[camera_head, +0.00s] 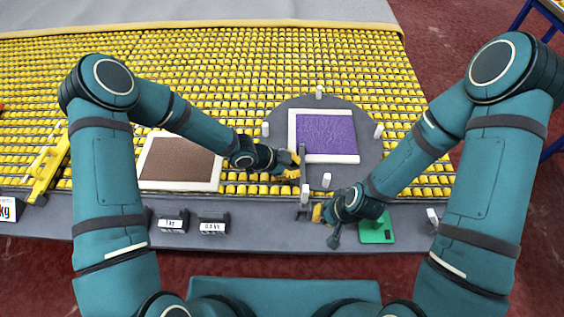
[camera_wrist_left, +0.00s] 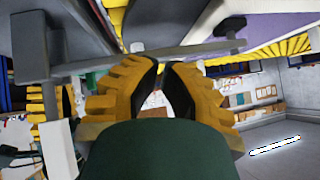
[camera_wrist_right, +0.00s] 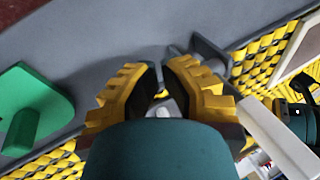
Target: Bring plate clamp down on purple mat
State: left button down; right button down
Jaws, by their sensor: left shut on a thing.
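The purple mat (camera_head: 326,134) lies flat in a white frame (camera_head: 351,157) on a round grey plate (camera_head: 282,115). The grey plate clamp (camera_head: 303,160) stands at the frame's near left corner, its bar pointing away from me; the bar (camera_wrist_left: 195,50) also crosses the left wrist view, with the purple mat (camera_wrist_left: 270,22) behind it. I cannot tell the bar's height over the mat. My left gripper (camera_head: 294,163) is shut on the bar from the left. My right gripper (camera_head: 318,213) has its fingers together beside the clamp's foot (camera_head: 303,212); nothing clear shows between them.
A brown mat (camera_head: 180,160) in a white frame lies left on the yellow roller bed (camera_head: 220,70). Dark weights (camera_head: 172,222) stand on the grey front ledge. A green plate with a knob (camera_head: 377,232) sits right of my right gripper. Small white posts (camera_head: 378,131) ring the round plate.

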pick_arm(q)
jog(key=v, duration=1)
jog(key=shift+d+r, duration=0.4)
jog(key=shift+d, duration=0.05)
